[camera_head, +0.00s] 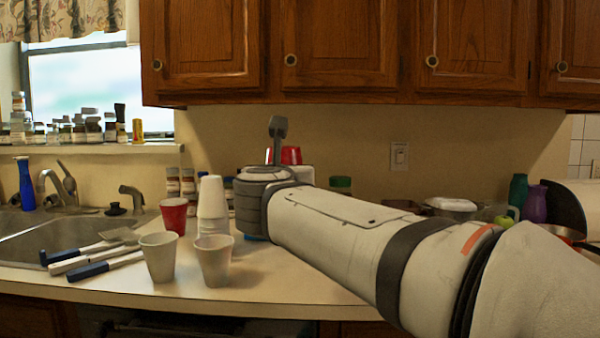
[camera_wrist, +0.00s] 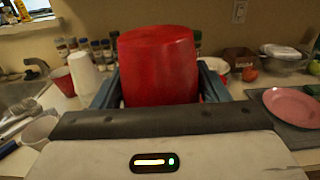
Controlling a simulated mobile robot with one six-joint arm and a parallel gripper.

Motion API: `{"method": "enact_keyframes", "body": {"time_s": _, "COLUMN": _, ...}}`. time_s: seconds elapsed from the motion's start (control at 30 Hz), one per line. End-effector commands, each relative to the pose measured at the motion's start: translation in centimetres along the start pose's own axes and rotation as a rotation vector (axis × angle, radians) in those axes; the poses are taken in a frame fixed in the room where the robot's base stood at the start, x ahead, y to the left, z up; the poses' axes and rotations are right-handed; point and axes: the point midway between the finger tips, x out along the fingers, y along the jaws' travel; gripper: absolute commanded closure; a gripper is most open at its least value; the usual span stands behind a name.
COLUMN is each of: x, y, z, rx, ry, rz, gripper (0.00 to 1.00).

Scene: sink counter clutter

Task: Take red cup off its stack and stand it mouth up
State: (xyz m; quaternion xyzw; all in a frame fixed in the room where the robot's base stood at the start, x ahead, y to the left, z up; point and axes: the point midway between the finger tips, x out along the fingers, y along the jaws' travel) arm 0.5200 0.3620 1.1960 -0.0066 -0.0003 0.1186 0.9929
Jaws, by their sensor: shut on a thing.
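A red cup (camera_wrist: 158,72) is between my gripper's fingers (camera_wrist: 160,88) in the wrist view. My gripper is shut on it. Its closed end appears to face up, so it looks mouth down; its lower part is hidden by my gripper body. In the head view, only a bit of this red cup (camera_head: 291,155) shows behind my arm, above the counter. A stack of white cups (camera_head: 212,203) stands mouth down on the counter, left of my gripper. Another red cup (camera_head: 173,214) stands mouth up beside that stack, and also shows in the wrist view (camera_wrist: 62,82).
Two pale cups (camera_head: 158,256) (camera_head: 214,260) stand mouth up near the front edge. Blue-handled utensils (camera_head: 105,265) lie by the sink (camera_head: 30,235). Spice jars (camera_wrist: 105,52) line the back wall. A pink plate (camera_wrist: 295,108) lies at right. Some counter front of my arm is bare.

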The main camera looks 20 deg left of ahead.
Motion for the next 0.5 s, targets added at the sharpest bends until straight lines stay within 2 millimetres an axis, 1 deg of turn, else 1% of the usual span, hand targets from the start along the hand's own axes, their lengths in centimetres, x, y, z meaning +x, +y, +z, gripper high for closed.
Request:
{"method": "enact_keyframes", "body": {"time_s": 0.17, "x": 0.07, "y": -0.06, "z": 0.49, "rx": -0.110, "ry": 0.001, "rz": -0.003, "gripper": 0.53}}
{"method": "enact_keyframes", "body": {"time_s": 0.5, "x": 0.10, "y": 0.26, "z": 0.49, "rx": -0.455, "ry": 0.003, "rz": -0.004, "gripper": 0.53}}
